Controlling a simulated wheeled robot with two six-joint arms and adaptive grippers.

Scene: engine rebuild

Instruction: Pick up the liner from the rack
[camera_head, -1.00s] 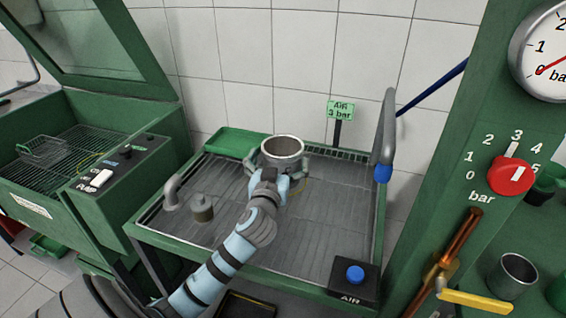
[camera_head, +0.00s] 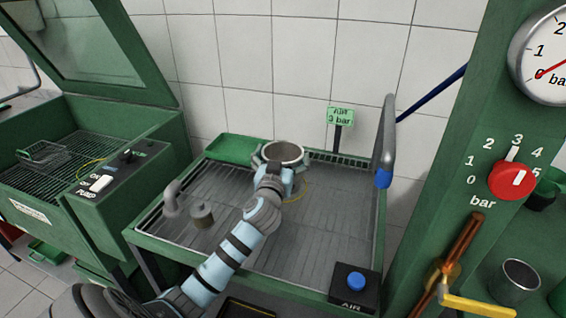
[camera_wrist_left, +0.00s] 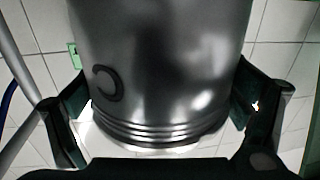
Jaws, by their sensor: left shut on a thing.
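The liner (camera_head: 285,151) is a grey metal cylinder with an open top. In the head view it is upright at the back of the grey drain rack (camera_head: 325,225). My left gripper (camera_head: 283,170) has its fingers around the liner and is shut on it. In the left wrist view the liner (camera_wrist_left: 160,70) fills the middle, with ridges at one end and a dark "C"-like mark. A gripper finger lies on each side of it. The head view does not clearly show whether the liner's base touches the rack. My right gripper is not in view.
A bent grey pipe (camera_head: 170,198) and a small grey cylinder (camera_head: 202,214) stand at the rack's left. A tall pipe (camera_head: 388,130) rises at its right. An AIR button box (camera_head: 354,288) sits at the front right. A green tray (camera_head: 233,149) is behind.

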